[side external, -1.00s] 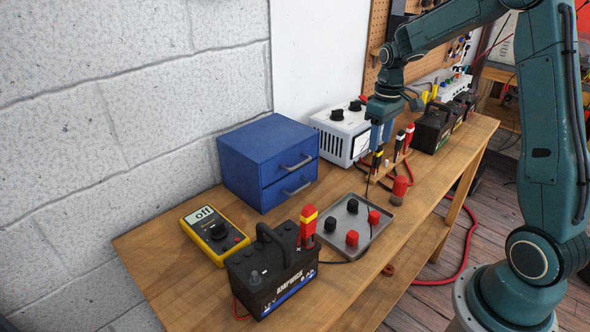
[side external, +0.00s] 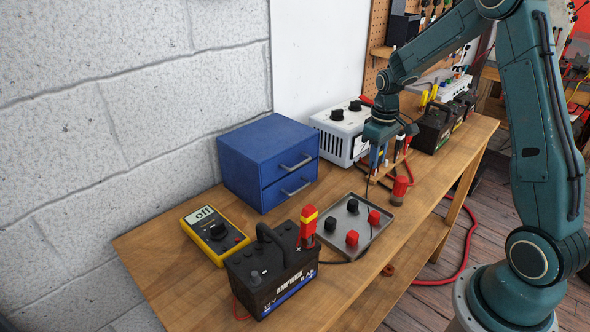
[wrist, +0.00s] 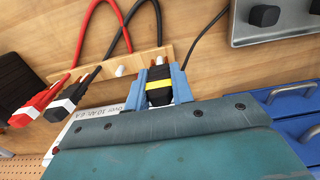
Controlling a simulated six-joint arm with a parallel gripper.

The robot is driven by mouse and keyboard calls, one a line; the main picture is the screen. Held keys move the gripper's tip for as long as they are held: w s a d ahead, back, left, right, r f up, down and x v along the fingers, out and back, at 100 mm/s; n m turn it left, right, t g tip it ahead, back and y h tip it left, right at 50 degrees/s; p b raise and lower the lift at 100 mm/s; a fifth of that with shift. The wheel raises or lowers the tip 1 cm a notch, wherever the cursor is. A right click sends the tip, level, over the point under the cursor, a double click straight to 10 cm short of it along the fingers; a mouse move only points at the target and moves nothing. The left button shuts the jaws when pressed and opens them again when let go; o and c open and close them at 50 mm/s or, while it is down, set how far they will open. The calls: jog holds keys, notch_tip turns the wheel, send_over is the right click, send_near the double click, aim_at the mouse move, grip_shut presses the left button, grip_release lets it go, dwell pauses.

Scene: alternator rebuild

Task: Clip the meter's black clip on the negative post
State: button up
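The meter's black clip (wrist: 159,88), with a yellow band, stands upright in the wooden clip rack (wrist: 118,72). My gripper (wrist: 161,85) has its blue fingers on both sides of this clip, with no clear gap seen. In the side view my gripper (side external: 377,165) is low over the rack and mostly hides the clip. The yellow meter (side external: 215,236) reads "off". The black Ampwick battery (side external: 272,280) stands at the front of the bench. Its negative post (side external: 255,276) is bare, at the left of its top. A red clip with a yellow band (side external: 308,224) stands on its positive post.
A metal tray (side external: 345,249) with black and red knobs lies between battery and rack. The blue drawer box (side external: 268,165) and white charger (side external: 342,132) stand behind. A red-and-white clip (wrist: 33,103) and a black-and-white clip (wrist: 70,98) are beside my gripper.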

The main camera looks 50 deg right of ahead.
jog(key=shift+r, duration=0.15)
jog(key=shift+r, duration=1.9)
jog(key=shift+r, duration=0.1)
jog(key=shift+r, duration=0.6)
notch_tip(320, 180, up, 10)
send_over(255, 273)
notch_tip(255, 273, down, 4)
jog(key=shift+f, duration=0.6)
dwell(0.4)
jog(key=shift+f, duration=0.25)
